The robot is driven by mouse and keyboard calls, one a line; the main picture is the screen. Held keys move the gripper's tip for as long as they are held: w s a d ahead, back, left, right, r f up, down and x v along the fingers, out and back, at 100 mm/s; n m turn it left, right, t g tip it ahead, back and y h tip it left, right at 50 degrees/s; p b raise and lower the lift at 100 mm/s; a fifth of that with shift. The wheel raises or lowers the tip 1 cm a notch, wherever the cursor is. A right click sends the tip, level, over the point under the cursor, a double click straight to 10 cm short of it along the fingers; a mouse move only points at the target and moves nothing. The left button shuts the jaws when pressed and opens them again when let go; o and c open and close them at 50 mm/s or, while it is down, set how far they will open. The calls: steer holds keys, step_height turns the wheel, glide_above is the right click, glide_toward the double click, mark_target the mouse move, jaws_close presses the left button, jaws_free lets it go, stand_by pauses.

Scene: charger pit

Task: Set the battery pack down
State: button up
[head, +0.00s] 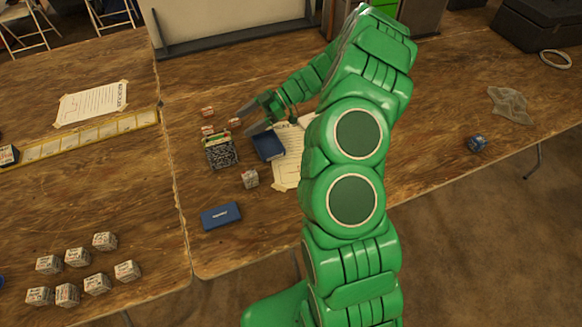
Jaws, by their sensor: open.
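Two blue things could be the battery pack, and I cannot tell which is. One is a blue block (268,147) lying partly on a printed sheet, just below my gripper in the picture. The other is a flat blue case (221,216) with a pale label, lying nearer the front edge of the table. My gripper (248,115) is open, with dark fingers pointing left. I see nothing between the fingers. It is close to the blue block; whether it touches the block is unclear.
A dark patterned box (221,154) and several small printed cubes are near the gripper. More cubes (78,257) stand at front left. A printed sheet (285,170) lies partly behind my arm. A dark blue object (477,143) sits at right. The wood tabletop (150,215) has bare room.

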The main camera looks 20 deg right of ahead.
steer(key=s+a+r+m+g+h, duration=0.25)
steer(key=s+a+r, duration=0.25)
steer(key=s+r, duration=0.35)
steer(key=s+a+r+m+g+h, duration=0.1)
steer(key=s+a+r+m+h, duration=0.3)
steer(key=s+r, duration=0.5)
steer(key=s+d+m+h, duration=0.2)
steer(key=s+d+m, duration=0.1)
steer(key=s, duration=0.5)
steer(key=s+d+r+m+t+h, duration=0.1)
steer(key=s+d+m+h, duration=0.1)
steer(key=s, duration=0.6)
steer(key=s+d+r+m+t+h, duration=0.1)
steer(key=s+d+m+h, duration=0.2)
steer(key=s+m, duration=0.3)
steer(key=s+d, duration=0.1)
steer(key=s, duration=0.2)
steer(key=shift+r, duration=0.25)
steer(key=shift+s+d+m, duration=0.1)
steer(key=shift+m, duration=0.15)
